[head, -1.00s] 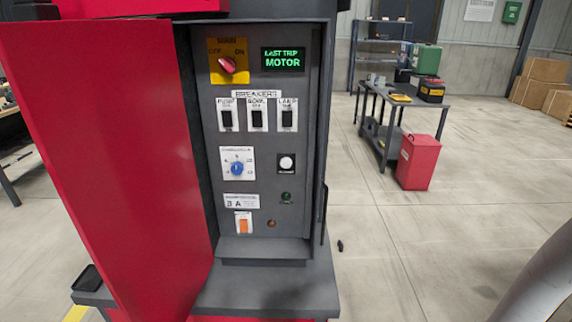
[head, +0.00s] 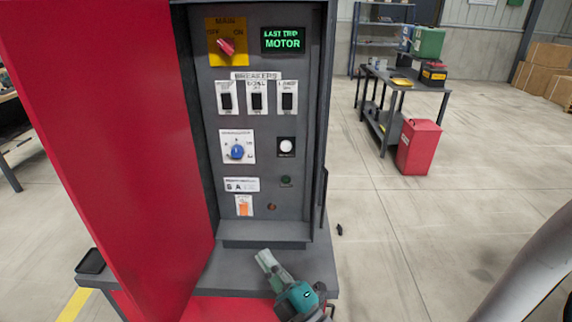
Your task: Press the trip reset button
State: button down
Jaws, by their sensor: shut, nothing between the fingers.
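The open grey control cabinet (head: 267,217) stands in front of me. A round white button (head: 286,147) sits on a black plate at the right of its panel. The small label under it is too blurred to read surely. The display (head: 283,40) at the top reads "LAST TRIP MOTOR" in green. My gripper (head: 263,257) is shut and empty, low in front of the cabinet's bottom ledge. It is well below the white button and apart from it. Its tips point up and left.
The panel also holds a red main switch (head: 226,46), breakers (head: 256,97), a blue dial (head: 237,151), an orange rocker (head: 244,205) and small lamps. The open red door (head: 110,150) blocks the left side. A red bin (head: 418,146) and workbench (head: 403,82) stand back right.

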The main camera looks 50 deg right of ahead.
aim_at(286, 146)
jog(key=w+d+r+n+t+h, duration=0.1)
jog(key=w+d+r+n+h, duration=0.2)
jog(key=d+r, duration=0.9)
jog(key=w+d+n, duration=0.1)
jog(key=w+n, duration=0.1)
jog(key=shift+w+d+r, duration=0.15)
jog(key=shift+w+d, duration=0.05)
jog(key=shift+w, duration=0.2)
jog(key=w+d, duration=0.5)
jog(key=d, duration=0.2)
jog(key=shift+w, duration=0.2)
dwell(1.0)
jog(key=shift+w+d, duration=0.25)
jog(key=shift+d, duration=0.05)
jog(key=shift+w+d, duration=0.25)
jog(key=shift+d, duration=0.05)
dwell(0.9)
jog(key=shift+s+a, duration=0.55)
jog(key=shift+a, duration=0.1)
